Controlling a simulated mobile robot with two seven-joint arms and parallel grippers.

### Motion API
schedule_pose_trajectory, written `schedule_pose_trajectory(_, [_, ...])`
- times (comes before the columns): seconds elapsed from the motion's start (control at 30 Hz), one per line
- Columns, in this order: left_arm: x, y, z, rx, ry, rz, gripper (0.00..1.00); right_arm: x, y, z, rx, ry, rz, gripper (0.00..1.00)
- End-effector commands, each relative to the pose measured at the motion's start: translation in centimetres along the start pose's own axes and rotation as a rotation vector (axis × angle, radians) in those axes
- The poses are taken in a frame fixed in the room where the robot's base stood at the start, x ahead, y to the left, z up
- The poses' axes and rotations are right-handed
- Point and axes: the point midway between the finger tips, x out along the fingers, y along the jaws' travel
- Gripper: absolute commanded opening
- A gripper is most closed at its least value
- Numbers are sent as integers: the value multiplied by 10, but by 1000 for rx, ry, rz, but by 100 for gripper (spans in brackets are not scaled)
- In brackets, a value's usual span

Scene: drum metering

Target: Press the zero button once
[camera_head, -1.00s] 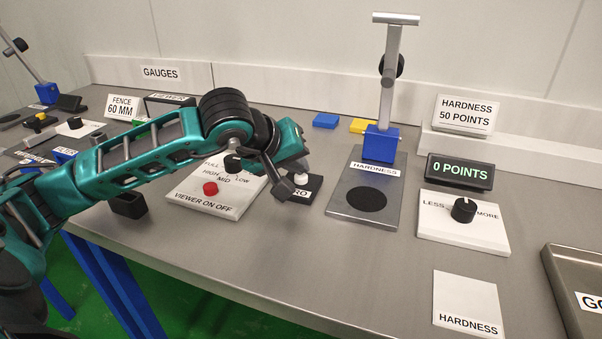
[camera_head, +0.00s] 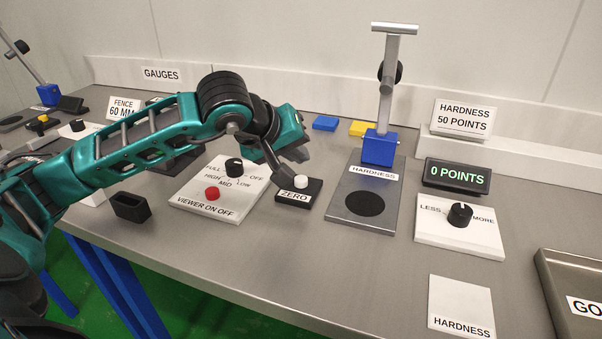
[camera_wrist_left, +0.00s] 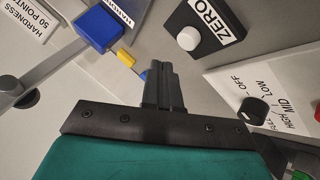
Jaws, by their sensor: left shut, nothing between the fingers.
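The zero button (camera_head: 301,181) is a round white button on a small black box labelled ZERO (camera_head: 294,196), right of the viewer panel. It also shows in the left wrist view (camera_wrist_left: 188,38), uncovered, near the top. My left gripper (camera_head: 295,154) is above and slightly behind the box in the head view. Its fingers are shut with nothing between them; in the left wrist view they (camera_wrist_left: 162,82) appear below and left of the button, apart from it. My right gripper is not in view.
A viewer panel (camera_head: 190,200) with a red button and black knob lies left. The hardness stand (camera_head: 380,148) rises close on the right. A display (camera_head: 458,176) reads 0 POINTS, above a LESS/MORE knob (camera_head: 460,214). The front bench surface is mostly clear.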

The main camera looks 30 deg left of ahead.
Motion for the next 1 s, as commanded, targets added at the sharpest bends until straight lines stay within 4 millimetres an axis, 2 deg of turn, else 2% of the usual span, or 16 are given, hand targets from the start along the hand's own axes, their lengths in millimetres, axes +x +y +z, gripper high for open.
schedule_pose_trajectory(0.03, [-7, 5, -5, 0, 0, 0, 0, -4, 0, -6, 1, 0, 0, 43])
schedule_pose_trajectory(0.3, [-23, 16, -17, 0, 0, -1, 0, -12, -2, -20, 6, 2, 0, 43])
schedule_pose_trajectory(1.0, [-23, 16, -16, 0, 0, -1, 0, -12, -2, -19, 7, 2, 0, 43])
